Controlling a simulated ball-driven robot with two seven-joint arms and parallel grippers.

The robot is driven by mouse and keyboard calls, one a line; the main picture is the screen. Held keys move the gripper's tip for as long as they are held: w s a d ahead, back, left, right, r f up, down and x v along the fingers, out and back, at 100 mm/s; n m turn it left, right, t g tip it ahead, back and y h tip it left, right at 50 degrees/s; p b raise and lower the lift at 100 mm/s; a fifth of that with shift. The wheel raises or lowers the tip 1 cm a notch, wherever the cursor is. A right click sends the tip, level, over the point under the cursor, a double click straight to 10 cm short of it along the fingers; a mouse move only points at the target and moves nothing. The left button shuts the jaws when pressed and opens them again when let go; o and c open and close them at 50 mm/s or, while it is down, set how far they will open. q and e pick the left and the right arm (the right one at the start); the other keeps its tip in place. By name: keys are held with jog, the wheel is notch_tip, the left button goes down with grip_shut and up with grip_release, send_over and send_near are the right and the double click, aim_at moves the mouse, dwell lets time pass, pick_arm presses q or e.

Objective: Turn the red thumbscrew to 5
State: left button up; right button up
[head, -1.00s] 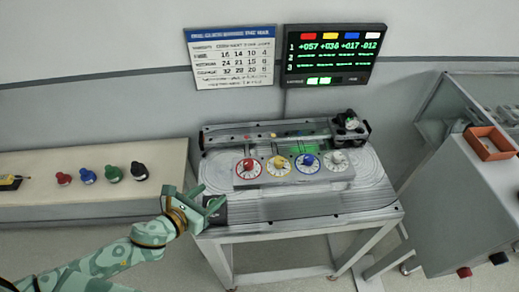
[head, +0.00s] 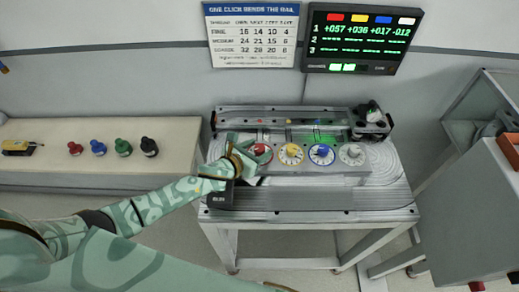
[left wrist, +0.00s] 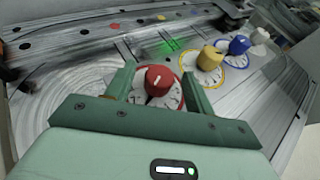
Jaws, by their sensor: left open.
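The red thumbscrew (head: 260,151) is the leftmost of the row of knobs on the machine table, on a white dial with a red rim. In the left wrist view the red thumbscrew (left wrist: 159,80) stands between my two green fingers, with clear gaps to both sides. My left gripper (head: 253,157) is open at the red dial; in the left wrist view my left gripper (left wrist: 163,85) has its fingers either side of the dial. The gripper partly covers the dial in the head view, and its numbers are too small to read. My right gripper is out of view.
Yellow (head: 291,152), blue (head: 321,152) and white (head: 351,153) knobs stand in line to the right. A display (head: 362,40) shows +057 +036 +017 -012. A dark device (head: 371,122) stands at the rail's right end.

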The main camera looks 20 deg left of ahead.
pick_arm(q)
jog(key=shift+w+d+f, duration=0.25)
jog(key=shift+w, duration=0.35)
jog(key=c, duration=1)
jog(key=shift+o, duration=0.2)
jog(key=shift+s, duration=0.1)
jog(key=n+y, duration=0.3)
jog(key=y, duration=0.1)
jog(key=shift+n+t+b, duration=0.35)
jog(key=shift+n+t, duration=0.05)
jog(key=shift+n+y, duration=0.9)
jog(key=shift+y, duration=0.3)
